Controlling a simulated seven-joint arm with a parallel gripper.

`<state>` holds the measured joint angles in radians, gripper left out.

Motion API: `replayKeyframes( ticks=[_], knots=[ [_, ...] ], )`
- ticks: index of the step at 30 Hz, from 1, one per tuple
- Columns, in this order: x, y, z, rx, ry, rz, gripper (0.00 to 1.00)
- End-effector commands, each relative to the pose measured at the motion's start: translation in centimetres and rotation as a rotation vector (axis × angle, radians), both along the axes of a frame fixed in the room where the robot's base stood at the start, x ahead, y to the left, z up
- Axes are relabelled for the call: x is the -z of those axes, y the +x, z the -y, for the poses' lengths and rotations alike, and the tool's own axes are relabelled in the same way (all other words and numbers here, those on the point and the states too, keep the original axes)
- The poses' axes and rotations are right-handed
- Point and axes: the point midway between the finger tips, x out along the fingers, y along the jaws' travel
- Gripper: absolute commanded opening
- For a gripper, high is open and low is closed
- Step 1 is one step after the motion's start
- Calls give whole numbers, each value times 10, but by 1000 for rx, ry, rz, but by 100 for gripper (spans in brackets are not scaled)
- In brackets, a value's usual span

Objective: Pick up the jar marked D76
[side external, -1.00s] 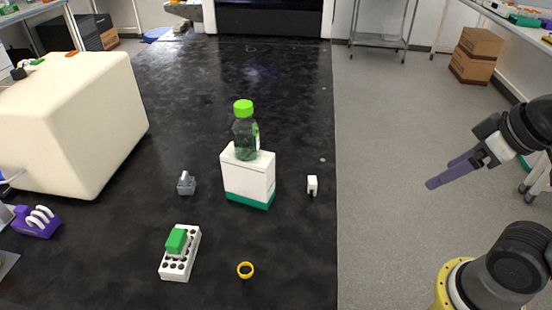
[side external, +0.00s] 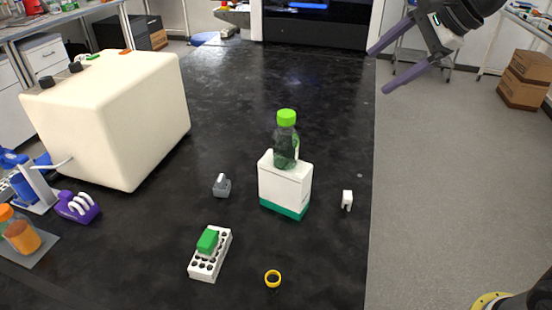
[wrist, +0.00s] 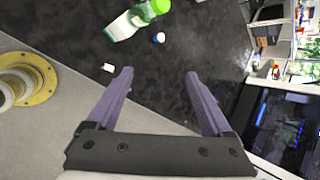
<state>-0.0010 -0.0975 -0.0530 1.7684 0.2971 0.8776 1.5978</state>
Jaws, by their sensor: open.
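A dark, see-through jar (side external: 286,152) with a bright green cap stands upright on a white and green box (side external: 286,183). It carries a pale label, but I cannot read a mark on it. Its green cap (wrist: 152,8) shows at the top of the wrist view. Orange jars (side external: 22,236) stand at the far left on a grey mat, their marks also unreadable. My gripper (side external: 378,71) is open and empty, high at the upper right by the table's right edge, well apart from the jars. Its purple fingers (wrist: 159,73) are spread in the wrist view.
A big cream block (side external: 110,115) takes up the back left. The back of the black table is clear.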

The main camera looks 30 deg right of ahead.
Motion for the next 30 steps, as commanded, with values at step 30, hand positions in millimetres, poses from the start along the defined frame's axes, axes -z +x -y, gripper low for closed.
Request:
replayKeyframes(
  ticks=[30],
  knots=[
    [266,248,-32,467,421,-459,84]
  ],
)
